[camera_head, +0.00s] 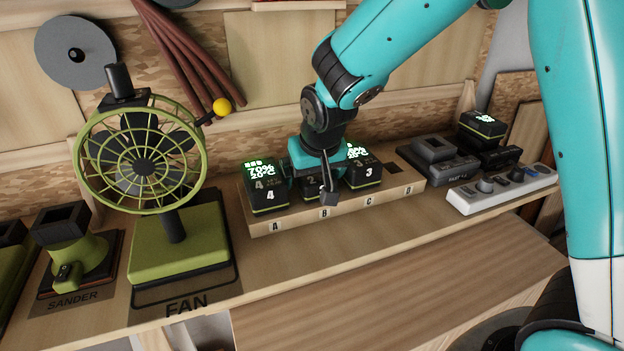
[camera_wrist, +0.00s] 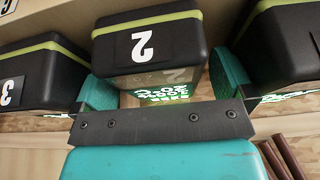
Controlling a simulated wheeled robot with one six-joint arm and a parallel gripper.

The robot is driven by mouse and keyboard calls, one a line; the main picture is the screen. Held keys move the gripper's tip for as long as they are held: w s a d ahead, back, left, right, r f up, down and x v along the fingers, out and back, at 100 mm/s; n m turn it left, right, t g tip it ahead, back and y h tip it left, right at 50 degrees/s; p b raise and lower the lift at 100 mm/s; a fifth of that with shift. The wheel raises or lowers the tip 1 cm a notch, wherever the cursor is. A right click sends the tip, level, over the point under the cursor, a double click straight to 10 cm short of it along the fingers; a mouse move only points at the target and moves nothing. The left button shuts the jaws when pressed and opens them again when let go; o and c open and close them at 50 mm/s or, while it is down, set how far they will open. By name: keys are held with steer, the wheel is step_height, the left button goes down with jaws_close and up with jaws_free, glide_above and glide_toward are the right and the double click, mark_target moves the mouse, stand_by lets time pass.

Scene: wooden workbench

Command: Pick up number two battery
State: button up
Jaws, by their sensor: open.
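The number two battery (camera_wrist: 150,42) is a black block with a yellow-green stripe and a white "2", centred in the wrist view. In the head view it stands in slot B of the wooden holder (camera_head: 320,215), mostly hidden by my gripper (camera_head: 317,170). My gripper (camera_wrist: 163,88) is open, with one teal finger on each side of the number two battery. I cannot tell whether the fingers touch it. Its lit display faces my gripper's dark crossbar in the wrist view.
Battery 4 (camera_head: 266,186) stands in slot A and battery 3 (camera_head: 362,172) in slot C, close beside my fingers. Slot D looks empty. A green fan (camera_head: 180,245) stands at left, a white power strip (camera_head: 500,188) at right. The bench front is clear.

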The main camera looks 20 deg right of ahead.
steer(key=c, duration=1.2)
steer(key=shift+w+r, duration=0.1)
steer(key=shift+r, duration=0.5)
steer(key=shift+c, duration=0.2)
step_height(320, 180, up, 10)
steer(key=shift+f+b, duration=0.25)
steer(key=shift+b, duration=0.45)
